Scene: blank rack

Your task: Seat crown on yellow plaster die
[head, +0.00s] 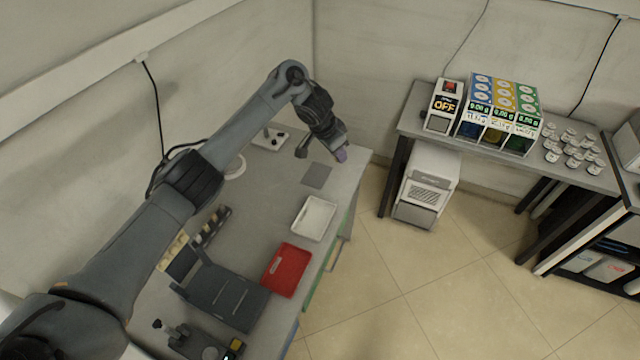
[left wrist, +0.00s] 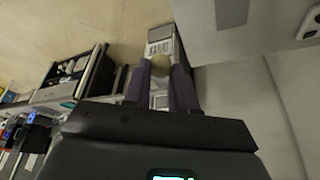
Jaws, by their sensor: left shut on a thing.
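My left gripper (head: 341,154) has purple fingers and is at the far right corner of the grey workbench, beside a flat grey square. In the left wrist view the gripper (left wrist: 160,70) is shut on a small rounded tan thing (left wrist: 160,61) between its fingertips. It may be the crown, but its shape is too small to tell. A small yellow piece (head: 236,345) is at the bench's near end, next to a dark fixture (head: 180,334); I cannot tell whether it is the yellow plaster die. My right gripper is out of view.
The bench holds a red tray (head: 287,270), a white tray (head: 314,218), a dark grey stand (head: 222,293) and a grey square (head: 316,175). A side table (head: 408,121) carries dispensers (head: 500,114) and several small pots. Open floor lies between.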

